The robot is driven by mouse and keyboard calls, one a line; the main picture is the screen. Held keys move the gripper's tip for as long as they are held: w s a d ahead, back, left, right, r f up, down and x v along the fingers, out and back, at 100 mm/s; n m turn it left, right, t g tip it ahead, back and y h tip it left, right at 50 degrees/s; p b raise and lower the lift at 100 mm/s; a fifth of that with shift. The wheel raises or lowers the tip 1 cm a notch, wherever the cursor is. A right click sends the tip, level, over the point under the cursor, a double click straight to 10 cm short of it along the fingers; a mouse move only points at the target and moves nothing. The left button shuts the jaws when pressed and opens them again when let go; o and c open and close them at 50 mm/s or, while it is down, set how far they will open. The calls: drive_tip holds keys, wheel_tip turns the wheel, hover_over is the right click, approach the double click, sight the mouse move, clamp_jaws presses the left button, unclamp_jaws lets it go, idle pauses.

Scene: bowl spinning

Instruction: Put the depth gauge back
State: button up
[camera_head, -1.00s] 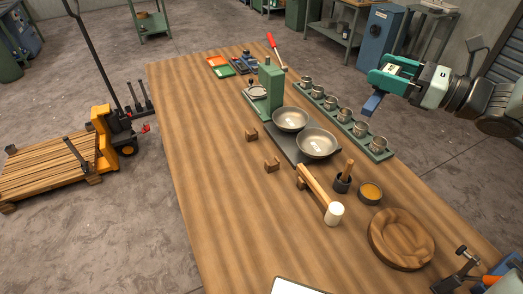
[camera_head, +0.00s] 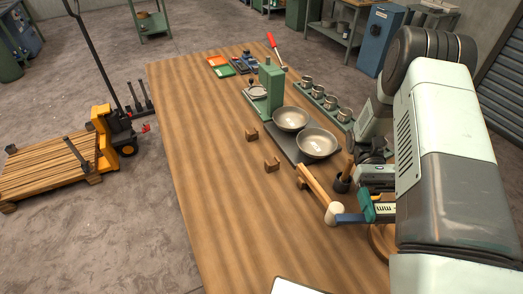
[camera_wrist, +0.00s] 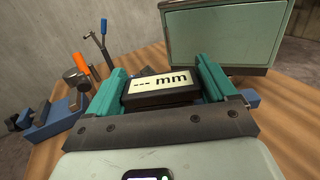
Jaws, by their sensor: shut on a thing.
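My gripper (camera_head: 370,208) is low over the right front of the bench and shut on the depth gauge. The gauge shows in the head view as a blue bar (camera_head: 349,218) sticking out left of the jaws. In the wrist view its dark readout box (camera_wrist: 160,90), with a cream screen reading "--- mm", sits between the teal fingers. A blue end (camera_wrist: 250,97) shows right of the right finger. The bar overlaps the mallet head (camera_head: 333,210) in the head view; I cannot tell whether they touch. My arm hides much of the right side of the bench.
Two metal bowls (camera_head: 317,143), a green press (camera_head: 271,90) and a row of cups (camera_head: 330,102) stand behind. A dark pot (camera_head: 341,184) is close to the gripper. The wrist view shows a blue fixture (camera_wrist: 52,132) and a green panel (camera_wrist: 225,38). The bench's left side is clear.

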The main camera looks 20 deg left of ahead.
drive_tip(key=w+d+n+t+h, duration=0.2)
drive_tip(key=w+n+t+h, duration=0.9)
drive_tip(key=t, duration=0.1)
drive_tip(key=w+a+r+n+t, duration=0.2)
drive_tip(key=w+a+n+t, duration=0.6)
drive_tip(key=w+t, duration=0.3)
drive_tip(key=w+a+f+n+t+y, duration=0.15)
drive_tip(key=a+n+t+y, duration=0.55)
drive_tip(key=a, duration=0.8)
drive_tip(key=a+f+n+t+y, duration=0.2)
drive_tip(key=a+n+t+y, duration=0.55)
drive_tip(key=a, duration=0.75)
drive_tip(key=shift+s+a+f+m+g+y, duration=0.15)
drive_tip(key=shift+f+g+y, duration=0.25)
drive_tip(key=shift+f, duration=1.25)
drive_tip(key=shift+f+m+g+y, duration=0.35)
drive_tip(key=shift+f+g, duration=0.1)
drive_tip(key=shift+f, duration=1.25)
drive_tip(key=shift+s+a+f+m+g+y, duration=0.15)
drive_tip(key=shift+f+g+y, duration=0.25)
drive_tip(key=shift+f, duration=1.25)
drive_tip(key=shift+f, duration=0.1)
